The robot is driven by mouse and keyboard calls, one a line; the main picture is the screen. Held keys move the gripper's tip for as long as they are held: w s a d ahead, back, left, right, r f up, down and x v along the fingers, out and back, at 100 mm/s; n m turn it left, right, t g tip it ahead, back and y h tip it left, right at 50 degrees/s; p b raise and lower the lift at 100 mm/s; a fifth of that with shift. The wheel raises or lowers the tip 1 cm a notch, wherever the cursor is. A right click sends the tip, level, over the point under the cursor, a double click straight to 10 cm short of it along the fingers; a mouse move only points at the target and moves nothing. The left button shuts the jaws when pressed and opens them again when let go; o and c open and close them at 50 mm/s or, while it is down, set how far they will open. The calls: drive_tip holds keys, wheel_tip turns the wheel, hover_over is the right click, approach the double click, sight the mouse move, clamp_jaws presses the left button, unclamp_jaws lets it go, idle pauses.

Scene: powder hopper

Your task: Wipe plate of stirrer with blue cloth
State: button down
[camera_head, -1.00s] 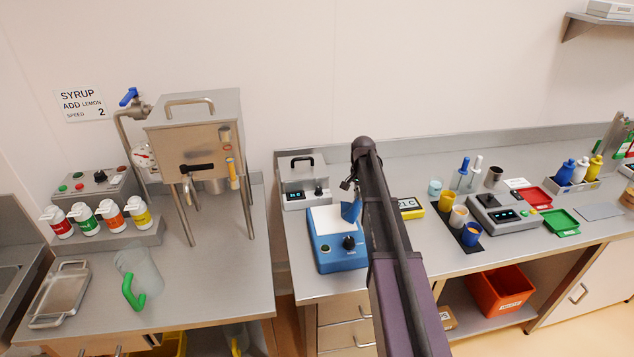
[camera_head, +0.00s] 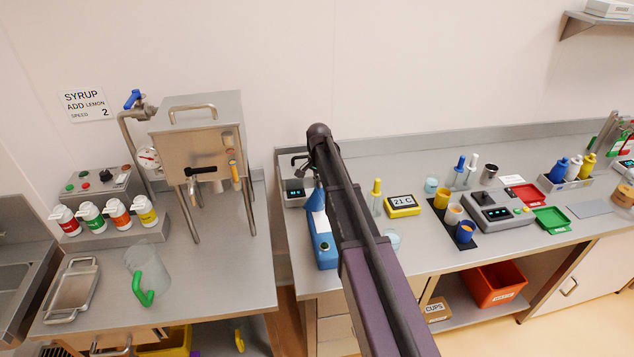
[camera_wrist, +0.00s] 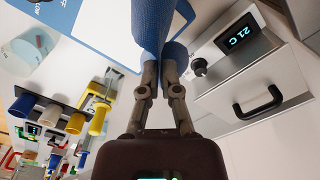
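The stirrer (camera_head: 325,258) is a blue box with a white top plate, partly hidden behind my arm in the head view. Its white plate (camera_wrist: 105,28) and blue edge show at the top of the wrist view. My gripper (camera_wrist: 160,72) is shut on the blue cloth (camera_wrist: 152,28), which is bunched between the fingers. In the head view the cloth (camera_head: 317,198) hangs point-up over the back part of the plate. I cannot tell if it touches the plate. The fingertips are largely covered by the cloth.
A steel box with a black handle (camera_wrist: 258,104) and display stands close behind the stirrer. The steel hopper (camera_head: 199,140) is on the left bench.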

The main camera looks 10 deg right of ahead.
sight(319, 211)
drive_tip(key=shift+f, duration=0.15)
wheel_tip(319, 211, down, 9)
drive_tip(key=b, duration=0.9)
unclamp_jaws()
idle(0.3)
idle(0.3)
drive_tip(key=shift+f+b, duration=1.6)
drive_tip(key=shift+b, duration=0.1)
drive_tip(key=shift+s+r, duration=0.1)
drive_tip(key=shift+s, duration=0.05)
drive_tip(key=c, duration=0.8)
